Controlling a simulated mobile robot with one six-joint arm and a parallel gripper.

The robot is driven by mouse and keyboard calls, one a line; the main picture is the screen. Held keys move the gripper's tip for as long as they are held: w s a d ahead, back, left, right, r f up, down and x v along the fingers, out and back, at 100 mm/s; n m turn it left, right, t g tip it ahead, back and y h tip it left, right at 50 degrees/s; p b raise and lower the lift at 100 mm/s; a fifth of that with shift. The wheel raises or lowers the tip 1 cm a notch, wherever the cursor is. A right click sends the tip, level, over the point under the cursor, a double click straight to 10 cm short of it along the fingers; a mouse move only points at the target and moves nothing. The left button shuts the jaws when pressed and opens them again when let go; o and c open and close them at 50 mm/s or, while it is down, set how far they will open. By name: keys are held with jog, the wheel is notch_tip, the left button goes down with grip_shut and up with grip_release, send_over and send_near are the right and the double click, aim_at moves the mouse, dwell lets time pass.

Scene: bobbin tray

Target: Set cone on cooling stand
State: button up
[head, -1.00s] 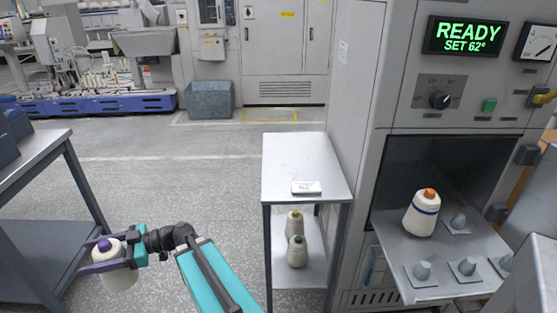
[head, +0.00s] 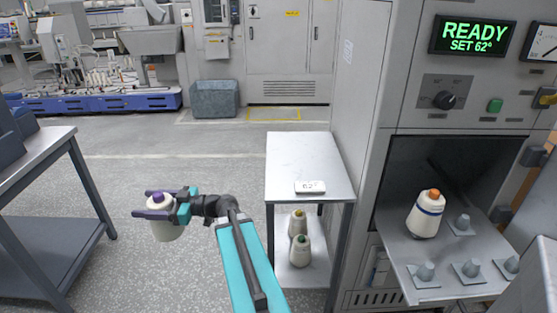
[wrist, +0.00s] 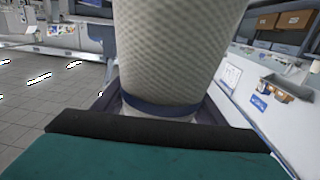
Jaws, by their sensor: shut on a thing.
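My gripper (head: 142,203) is shut on a white yarn cone (head: 166,230) with a purple tip. It holds the cone upright in the air over the open floor, left of the cooling stand. The wrist view shows the cone (wrist: 180,55) large and close, with a dark blue band near the jaws. What I take for the cooling stand is the grey metal table (head: 300,160) in the middle. Its top is bare apart from a small white tag reading 62 (head: 310,187). One cone with a yellow tip (head: 297,224) and one with a green tip (head: 300,252) stand on its lower shelf.
A cabinet showing READY SET 62° (head: 470,37) stands at right. Its pulled-out tray (head: 400,262) has several pegs and a cone with an orange tip (head: 427,217). A dark table (head: 40,165) stands at left. Floor (head: 170,175) between the tables is clear.

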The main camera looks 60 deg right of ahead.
jog(key=s+d+r+m+t+h, duration=0.1)
jog(key=s+d+r+m+h, duration=0.2)
jog(key=d, duration=0.7)
jog(key=s+d+r+m+t+h, duration=0.1)
jog(key=s+d+r+m+h, duration=0.25)
jog(key=d, duration=0.65)
jog(key=s+d+r+m+t+h, duration=0.15)
jog(key=s+d+h, duration=0.3)
jog(key=d, duration=0.55)
jog(key=s+d+r+m+g+h+b, duration=0.1)
jog(key=s+d+r+m+h, duration=0.1)
jog(key=s+d, duration=0.5)
jog(key=s+d+r+m+g+h, duration=0.2)
jog(key=s+d+h, duration=0.4)
jog(key=s, duration=0.6)
jog(key=shift+s+d+r+m+b, duration=0.35)
jog(key=shift+d+r+m+b, duration=0.05)
jog(key=shift+d+r, duration=0.45)
jog(key=shift+g, duration=0.25)
jog(key=w+a+f+p+x, duration=0.1)
jog(key=p+x, duration=0.3)
jog(key=x, duration=1.2)
jog(key=shift+w+a+f, duration=0.15)
jog(key=shift+w+a, duration=0.05)
jog(key=shift+a, duration=0.5)
